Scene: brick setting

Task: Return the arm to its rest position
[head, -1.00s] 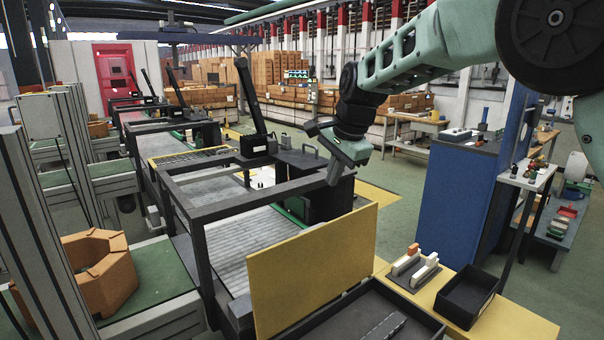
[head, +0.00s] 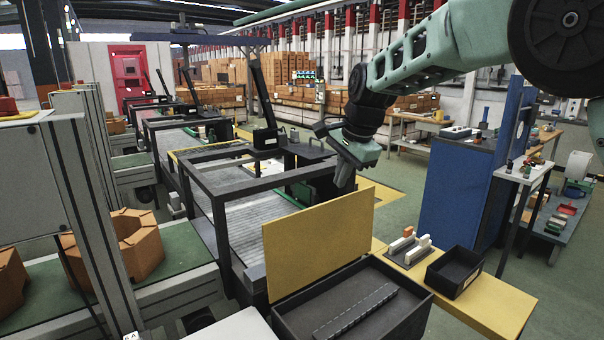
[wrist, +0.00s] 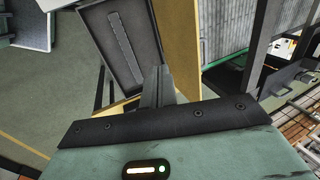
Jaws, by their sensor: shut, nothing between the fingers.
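My gripper (head: 345,176) hangs at the end of my green arm in the upper right of the head view, in the air above and behind the yellow panel. In the wrist view my gripper's fingers (wrist: 158,84) are together with nothing between them. The arm is stretched out and bent down at the wrist. The gripper appears clear of the panel and of the frame of the conveyor.
A yellow upright panel (head: 315,245) stands behind a dark open tray (head: 405,297) with a grey strip in it. A small black bin (head: 455,272) and a block holder (head: 408,250) sit on a yellow table. A blue cabinet (head: 455,200) stands right. A conveyor (head: 240,215) runs left.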

